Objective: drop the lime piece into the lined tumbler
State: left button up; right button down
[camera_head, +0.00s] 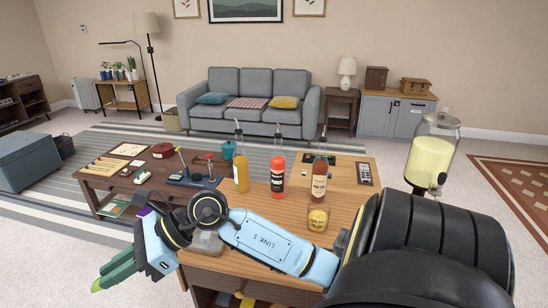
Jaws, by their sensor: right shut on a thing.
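My right gripper (112,274) reaches across to the lower left, past the left end of the wooden counter (345,195), over the floor. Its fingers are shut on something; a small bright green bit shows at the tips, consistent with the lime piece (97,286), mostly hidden. A low clear vessel (207,243) shows partly behind my forearm. I cannot tell which of the two is the lined tumbler. My left gripper is not in view.
Yellow (241,175), red (277,177) and amber (319,181) spouted bottles stand along the counter. A drink dispenser (431,155) stands at right. A dark coffee table (135,180) with small items lies behind.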

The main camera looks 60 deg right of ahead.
aim_at(320, 227)
jog(key=k, duration=0.2)
jog(key=z, duration=2.05)
jog(key=i, duration=1)
jog(key=u, duration=0.05)
